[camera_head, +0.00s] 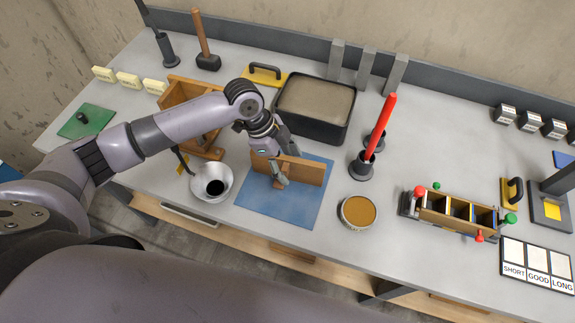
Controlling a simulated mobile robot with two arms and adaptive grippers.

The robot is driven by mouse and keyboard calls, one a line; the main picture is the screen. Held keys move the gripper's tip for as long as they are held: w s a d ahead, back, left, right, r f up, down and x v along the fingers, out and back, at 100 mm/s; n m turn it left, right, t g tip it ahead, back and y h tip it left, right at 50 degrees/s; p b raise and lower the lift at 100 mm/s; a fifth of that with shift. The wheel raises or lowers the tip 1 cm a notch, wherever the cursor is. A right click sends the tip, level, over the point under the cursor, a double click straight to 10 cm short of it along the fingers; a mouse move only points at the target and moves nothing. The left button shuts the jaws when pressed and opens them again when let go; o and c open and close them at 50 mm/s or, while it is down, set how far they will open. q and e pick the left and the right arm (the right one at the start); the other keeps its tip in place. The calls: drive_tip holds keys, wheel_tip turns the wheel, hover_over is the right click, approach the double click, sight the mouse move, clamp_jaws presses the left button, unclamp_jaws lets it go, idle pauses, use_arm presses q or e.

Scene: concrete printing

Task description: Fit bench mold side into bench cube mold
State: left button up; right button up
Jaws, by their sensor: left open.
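A brown wooden mold side (308,169) stands on edge on the blue mat (258,207) near the front middle of the bench. My left gripper (281,170) is open, low over the mat at the board's left part, with its fingers covering some of it. A smaller brown piece shows beneath the fingers; I cannot tell whether it belongs to the same part. A wooden cube mold (457,214) with several compartments and red and green knobs stands at the right, apart from the gripper. My right gripper is not in view.
A metal funnel or bowl (217,184) stands left of the mat. A wooden rack (181,93) and a filled dark tray (315,102) are behind. A red rod (381,127) stands upright right of the mat, and a round tan-filled container (358,212) stands before it.

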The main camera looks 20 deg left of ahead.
use_arm(q)
drive_tip(key=shift+c, duration=0.6)
drive_tip(key=c, duration=1.3)
